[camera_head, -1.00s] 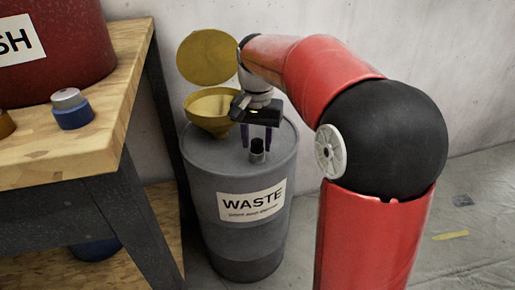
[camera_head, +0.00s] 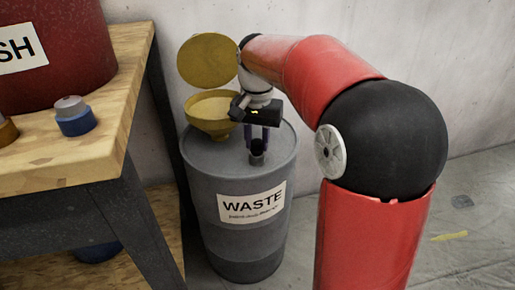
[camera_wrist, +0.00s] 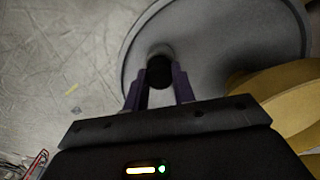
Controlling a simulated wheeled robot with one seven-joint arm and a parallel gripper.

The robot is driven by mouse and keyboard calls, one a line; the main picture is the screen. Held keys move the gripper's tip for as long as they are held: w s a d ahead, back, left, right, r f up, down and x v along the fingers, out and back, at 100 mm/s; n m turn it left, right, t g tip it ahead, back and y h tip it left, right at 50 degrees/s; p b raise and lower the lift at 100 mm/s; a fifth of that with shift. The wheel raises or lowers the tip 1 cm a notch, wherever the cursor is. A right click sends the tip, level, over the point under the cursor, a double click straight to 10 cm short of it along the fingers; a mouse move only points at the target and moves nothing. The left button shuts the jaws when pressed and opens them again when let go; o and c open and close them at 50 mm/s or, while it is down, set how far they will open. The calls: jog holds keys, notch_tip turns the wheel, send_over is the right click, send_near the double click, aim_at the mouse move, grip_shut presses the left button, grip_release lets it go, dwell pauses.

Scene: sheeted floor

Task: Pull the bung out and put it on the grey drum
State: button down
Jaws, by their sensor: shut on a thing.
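The bung (camera_head: 257,157) is a small dark cylinder, upright at the top of the grey drum (camera_head: 235,175), near its front edge. I cannot tell whether it sits in a hole or stands on the lid. My gripper (camera_head: 262,146) points down over the drum, its purple fingers shut on the bung. In the wrist view, the bung's dark round top (camera_wrist: 159,72) shows between the fingertips (camera_wrist: 158,80), above the drum's lid (camera_wrist: 215,45). The bung's lower part is hard to make out.
A yellow funnel (camera_head: 212,112) with a raised round lid (camera_head: 208,61) stands on the drum beside my gripper. At left, a wooden bench (camera_head: 85,150) holds a red drum (camera_head: 60,75) and a blue cap with a grey top (camera_head: 75,120). Sheeted floor at right is mostly clear.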

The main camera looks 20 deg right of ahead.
aim_at(257, 141)
jog(key=shift+r+p, duration=1.9)
jog(key=shift+r, duration=0.25)
jog(key=shift+r+p, duration=2)
